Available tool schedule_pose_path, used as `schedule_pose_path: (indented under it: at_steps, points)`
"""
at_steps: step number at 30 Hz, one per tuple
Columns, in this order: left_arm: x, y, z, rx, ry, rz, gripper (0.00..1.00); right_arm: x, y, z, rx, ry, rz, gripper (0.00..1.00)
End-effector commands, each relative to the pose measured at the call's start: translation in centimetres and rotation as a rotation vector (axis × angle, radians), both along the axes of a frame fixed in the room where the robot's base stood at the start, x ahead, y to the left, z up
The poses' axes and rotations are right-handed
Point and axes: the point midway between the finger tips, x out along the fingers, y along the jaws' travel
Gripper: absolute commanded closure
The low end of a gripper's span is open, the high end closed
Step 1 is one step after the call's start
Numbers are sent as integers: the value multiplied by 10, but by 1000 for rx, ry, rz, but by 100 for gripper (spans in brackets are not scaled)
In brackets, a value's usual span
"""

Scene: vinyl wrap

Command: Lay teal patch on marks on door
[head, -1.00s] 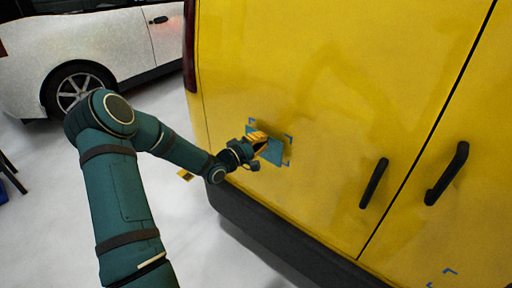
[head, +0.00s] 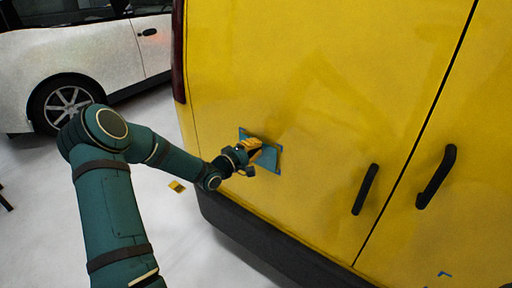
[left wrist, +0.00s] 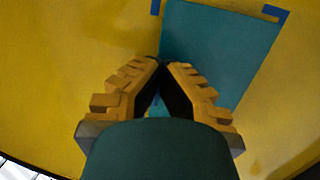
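The teal patch (head: 270,158) lies flat or nearly flat against the yellow door (head: 300,80), between blue corner marks (head: 278,172). In the left wrist view the patch (left wrist: 215,50) fills the space between two upper blue marks (left wrist: 275,12); its lower part is hidden behind my fingers. My left gripper (head: 257,148) is at the patch, its yellow fingers closed together at the tips over the patch's near edge (left wrist: 163,64). It appears to pinch the patch; the exact contact is hidden. My right gripper is not in view.
Black door handles (head: 366,189) stick out to the right of the patch. A dark bumper (head: 270,240) runs below. Another blue mark (head: 444,274) shows low on the right door. A small yellow object (head: 177,186) lies on the floor. A white car (head: 70,50) stands behind left.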

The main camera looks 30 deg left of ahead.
Motion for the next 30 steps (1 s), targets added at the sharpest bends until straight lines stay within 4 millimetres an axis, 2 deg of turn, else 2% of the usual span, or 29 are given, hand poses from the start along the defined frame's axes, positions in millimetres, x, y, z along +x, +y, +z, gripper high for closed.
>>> schedule_pose_path:
  at_steps: [30]
  points:
    - [11, -1, 0, 0, 0, -1, 100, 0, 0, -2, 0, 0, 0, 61]
